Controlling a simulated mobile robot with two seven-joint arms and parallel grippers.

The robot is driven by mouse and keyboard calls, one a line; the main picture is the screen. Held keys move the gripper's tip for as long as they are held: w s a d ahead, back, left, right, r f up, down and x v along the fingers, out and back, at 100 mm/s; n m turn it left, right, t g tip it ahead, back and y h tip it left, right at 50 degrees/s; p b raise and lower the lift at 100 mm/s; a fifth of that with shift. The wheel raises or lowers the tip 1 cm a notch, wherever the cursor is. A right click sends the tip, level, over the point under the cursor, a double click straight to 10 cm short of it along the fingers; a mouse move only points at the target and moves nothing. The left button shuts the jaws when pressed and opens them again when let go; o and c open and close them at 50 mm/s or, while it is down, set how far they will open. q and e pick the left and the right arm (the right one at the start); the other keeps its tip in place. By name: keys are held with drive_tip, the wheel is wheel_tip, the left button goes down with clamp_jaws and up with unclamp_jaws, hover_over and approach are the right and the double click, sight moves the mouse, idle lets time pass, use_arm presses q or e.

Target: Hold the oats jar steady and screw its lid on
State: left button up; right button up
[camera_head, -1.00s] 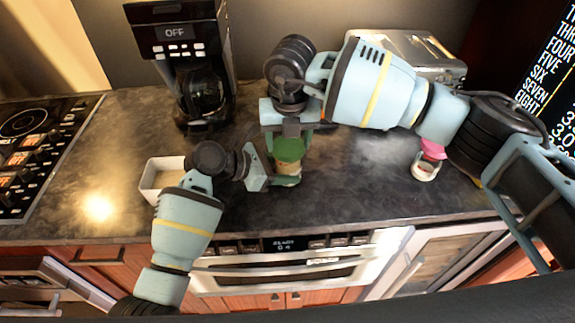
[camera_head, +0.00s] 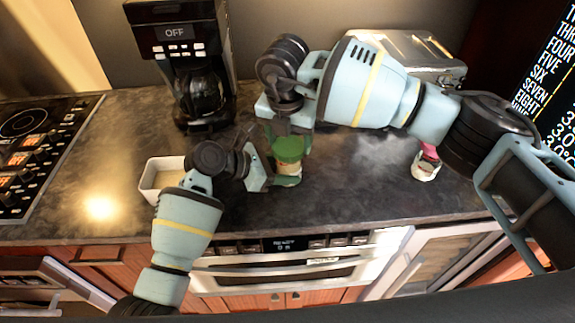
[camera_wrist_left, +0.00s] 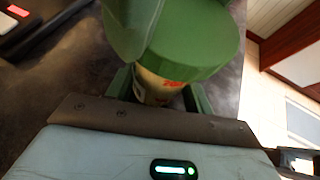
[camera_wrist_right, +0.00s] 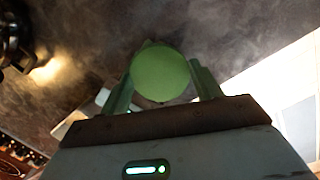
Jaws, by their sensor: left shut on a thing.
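The oats jar (camera_head: 286,181) stands upright on the counter, its green lid (camera_head: 288,149) on top. The lid also shows large in the left wrist view (camera_wrist_left: 195,40) and from above in the right wrist view (camera_wrist_right: 160,75). My left gripper (camera_head: 284,181) is shut on the jar's body below the lid; its green fingers (camera_wrist_left: 165,92) flank the pale label. My right gripper (camera_head: 289,138) comes down from above, open, with one finger on each side of the lid (camera_wrist_right: 161,75). Whether the lid is fully seated on the jar cannot be told.
A white bowl (camera_head: 150,184) sits left of my left gripper. A coffee maker (camera_head: 180,50) and a toaster (camera_head: 440,62) stand at the back. A small jar with a pink top (camera_head: 425,169) is on the right. The counter between the jars is clear.

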drive_tip(key=shift+o, duration=1.2)
drive_tip(key=shift+d, duration=0.15)
drive_tip(key=shift+o, duration=0.2)
drive_tip(key=n, duration=0.4)
drive_tip(key=shift+s+a+n+y, duration=0.1)
drive_tip(key=shift+a+n+y, duration=0.1)
drive_tip(key=shift+n+y, duration=0.15)
drive_tip(key=n, duration=0.4)
drive_tip(key=shift+y, duration=0.35)
drive_tip(key=shift+n, duration=0.25)
